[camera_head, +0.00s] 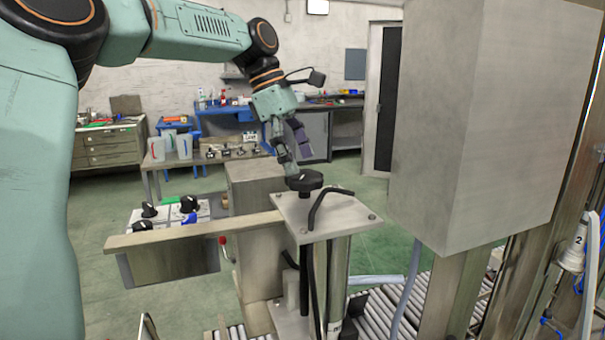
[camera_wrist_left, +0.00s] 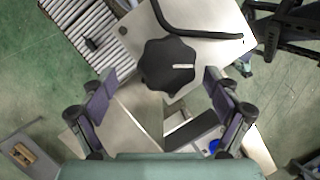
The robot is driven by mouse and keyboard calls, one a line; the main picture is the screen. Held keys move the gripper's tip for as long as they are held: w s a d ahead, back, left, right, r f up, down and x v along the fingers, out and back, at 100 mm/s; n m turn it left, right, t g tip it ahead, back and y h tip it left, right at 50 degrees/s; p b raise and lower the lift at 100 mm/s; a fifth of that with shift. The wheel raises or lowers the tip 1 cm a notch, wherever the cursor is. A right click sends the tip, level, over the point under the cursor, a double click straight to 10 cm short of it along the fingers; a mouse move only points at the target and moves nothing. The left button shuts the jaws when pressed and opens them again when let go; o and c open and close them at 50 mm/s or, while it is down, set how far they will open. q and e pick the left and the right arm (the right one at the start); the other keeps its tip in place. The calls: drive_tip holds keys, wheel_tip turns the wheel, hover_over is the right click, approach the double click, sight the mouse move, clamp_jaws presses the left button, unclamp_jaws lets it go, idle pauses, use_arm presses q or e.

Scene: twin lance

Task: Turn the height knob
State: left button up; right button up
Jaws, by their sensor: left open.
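The height knob (camera_head: 304,180) is a black lobed knob on top of a grey metal plate (camera_head: 335,225) on a post. In the left wrist view the knob (camera_wrist_left: 168,65) has a pale mark and lies just beyond the fingertips, centred between them. My left gripper (camera_head: 290,148) comes down from above, its fingers spread. In the left wrist view my left gripper (camera_wrist_left: 156,82) is open and empty, with purple pads on either side, apart from the knob. My right gripper is not in view.
A bent black handle (camera_head: 328,203) sits on the plate beside the knob. A large grey box (camera_head: 490,120) stands to the right. A flat beam (camera_head: 195,232) extends left from the post. A roller conveyor (camera_head: 375,310) runs below.

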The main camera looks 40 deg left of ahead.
sight(305, 185)
use_arm(q)
drive_tip(key=shift+d+f, duration=0.15)
drive_tip(key=shift+f, duration=0.45)
drive_tip(key=shift+s+d+f, duration=0.15)
drive_tip(key=shift+d+f, duration=0.05)
drive_tip(key=shift+s+d+f, duration=0.1)
drive_tip(key=shift+s+d, duration=0.15)
drive_tip(key=shift+d, duration=0.15)
drive_tip(key=shift+w+a+f, duration=0.15)
drive_tip(key=shift+w+f, duration=0.05)
drive_tip(key=shift+w, duration=0.05)
drive_tip(key=shift+c, duration=0.4)
drive_tip(key=shift+a, duration=0.1)
drive_tip(key=shift+c, duration=0.6)
drive_tip(key=shift+s+r, duration=0.1)
drive_tip(key=shift+s, duration=0.1)
drive_tip(key=c, duration=0.9)
